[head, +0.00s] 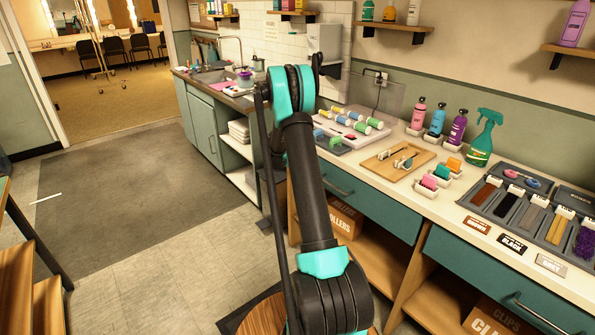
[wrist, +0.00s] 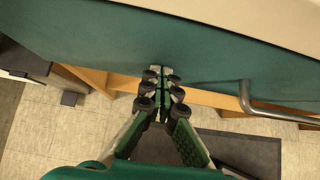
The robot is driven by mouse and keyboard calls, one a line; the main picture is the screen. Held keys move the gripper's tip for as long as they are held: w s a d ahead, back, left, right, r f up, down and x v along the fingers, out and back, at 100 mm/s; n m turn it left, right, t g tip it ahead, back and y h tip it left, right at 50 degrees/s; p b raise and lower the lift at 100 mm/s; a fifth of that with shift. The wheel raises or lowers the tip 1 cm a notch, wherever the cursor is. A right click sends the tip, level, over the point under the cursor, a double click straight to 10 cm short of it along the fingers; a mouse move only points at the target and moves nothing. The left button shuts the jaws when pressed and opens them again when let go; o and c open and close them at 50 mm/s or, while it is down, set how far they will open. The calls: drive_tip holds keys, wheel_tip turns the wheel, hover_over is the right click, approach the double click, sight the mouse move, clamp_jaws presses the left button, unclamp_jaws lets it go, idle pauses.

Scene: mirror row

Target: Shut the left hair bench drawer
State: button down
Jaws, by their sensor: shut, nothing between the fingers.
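The left hair bench drawer (head: 385,214) is a teal front under the pale countertop in the head view, partly hidden by my arm. Its metal handle (head: 336,187) shows just right of the arm. I see no clear gap between the drawer front and the counter. In the wrist view a teal drawer front (wrist: 215,62) fills the upper part, with a metal handle (wrist: 262,112) at the right. My gripper (wrist: 160,72) is shut and empty, its tips at or very near this front, left of the handle. Contact cannot be told. The head view does not show the fingers.
The right drawer (head: 500,278) looks flush with its bench. Open wooden shelves with cardboard boxes (head: 345,218) lie under the drawers. The countertop (head: 440,200) holds bottles, rollers and hair swatches. A wooden step-like unit (head: 20,260) stands at the left; the floor (head: 130,290) between is clear.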

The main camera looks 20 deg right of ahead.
drive_tip(key=shift+w+d, duration=0.15)
drive_tip(key=shift+d, duration=0.4)
drive_tip(key=shift+d+r, duration=0.1)
drive_tip(key=s+a+r, duration=0.4)
drive_tip(key=a+r, duration=0.3)
drive_tip(key=a, duration=0.4)
drive_tip(key=s+a+r+m+y, duration=0.1)
drive_tip(key=s+a+r+m, duration=0.15)
drive_tip(key=s, duration=0.25)
drive_tip(key=s+a+r+m+y, duration=0.1)
drive_tip(key=s+a+m, duration=0.15)
drive_tip(key=s, duration=0.25)
drive_tip(key=s+a+f+m+y, duration=0.1)
drive_tip(key=s+a+m, duration=0.3)
drive_tip(key=s, duration=0.7)
drive_tip(key=s+a+f+m+t+y, duration=0.1)
drive_tip(key=s+a+m+y, duration=0.2)
drive_tip(key=s+m, duration=0.4)
drive_tip(key=s+a+f+m+y, duration=0.1)
drive_tip(key=s+a+m, duration=0.3)
drive_tip(key=s, duration=1)
drive_tip(key=shift+s+a+m+y, duration=0.3)
drive_tip(key=shift+a+m+y, duration=0.05)
drive_tip(key=shift+m+y, duration=0.45)
